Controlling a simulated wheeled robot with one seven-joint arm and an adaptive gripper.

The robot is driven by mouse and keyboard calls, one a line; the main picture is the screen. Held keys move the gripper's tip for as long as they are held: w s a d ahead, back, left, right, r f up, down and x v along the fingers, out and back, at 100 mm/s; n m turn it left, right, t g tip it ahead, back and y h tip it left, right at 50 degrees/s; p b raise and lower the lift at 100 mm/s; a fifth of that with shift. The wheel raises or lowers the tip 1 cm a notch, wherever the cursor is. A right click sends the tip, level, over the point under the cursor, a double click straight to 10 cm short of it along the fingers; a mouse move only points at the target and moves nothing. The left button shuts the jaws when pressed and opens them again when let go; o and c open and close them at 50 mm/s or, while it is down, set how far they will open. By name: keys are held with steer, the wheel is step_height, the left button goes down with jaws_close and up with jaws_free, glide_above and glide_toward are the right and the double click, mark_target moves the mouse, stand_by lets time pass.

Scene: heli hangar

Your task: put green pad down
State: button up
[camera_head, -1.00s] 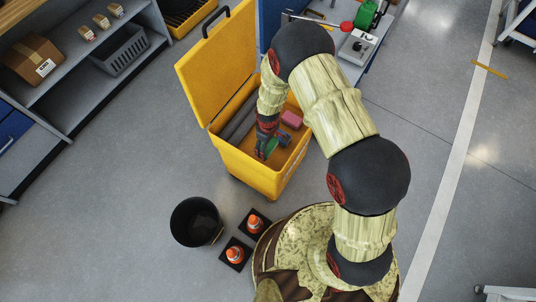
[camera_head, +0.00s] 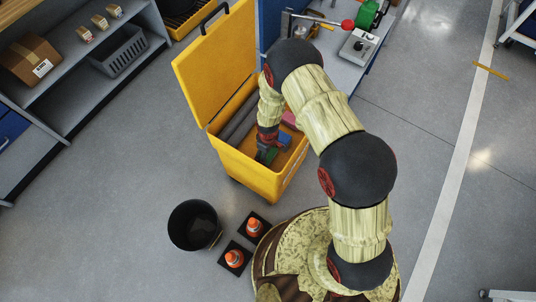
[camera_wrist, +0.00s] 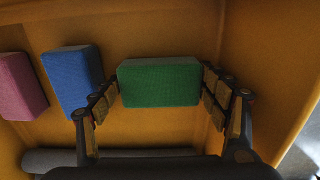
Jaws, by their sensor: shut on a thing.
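The green pad (camera_wrist: 160,83) is a block held between the two fingers of my gripper (camera_wrist: 160,90), which is shut on it. In the head view the green pad (camera_head: 266,156) shows at the tip of my gripper (camera_head: 266,148), down inside the yellow box (camera_head: 246,177). I cannot tell whether the pad touches the box floor. A blue pad (camera_wrist: 73,80) lies to the left of the green one, with a pink pad (camera_wrist: 20,86) further left. In the head view my arm partly hides the box's inside.
Grey rolls (camera_head: 240,119) lie along one side of the box. Its yellow lid (camera_head: 215,65) stands open. A black bin (camera_head: 195,225) and two small orange cones (camera_head: 254,225) stand on the floor in front. A shelf (camera_head: 85,85) is at left, a workbench (camera_head: 362,62) behind.

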steer(key=o, duration=0.9)
steer(key=shift+f, duration=0.1)
steer(key=shift+c, duration=0.2)
steer(key=d+r+m+t+p, duration=0.1)
steer(key=d+r+m+p, duration=0.15)
steer(key=r, duration=1.95)
steer(key=d+r+m+t+p, duration=0.2)
steer(key=d+r, duration=0.2)
steer(key=r, duration=1.8)
steer(key=s+d+r+m+t, duration=0.1)
steer(key=s+d+r+m, duration=0.2)
steer(key=s+r, duration=0.6)
steer(key=s+d+r+m+t, duration=0.1)
steer(key=s+d+r+m, duration=0.2)
steer(key=s+r, duration=0.6)
steer(key=shift+s+d+r+t, duration=0.2)
steer(key=shift+s+d+t, duration=0.1)
steer(key=shift+s+d, duration=0.55)
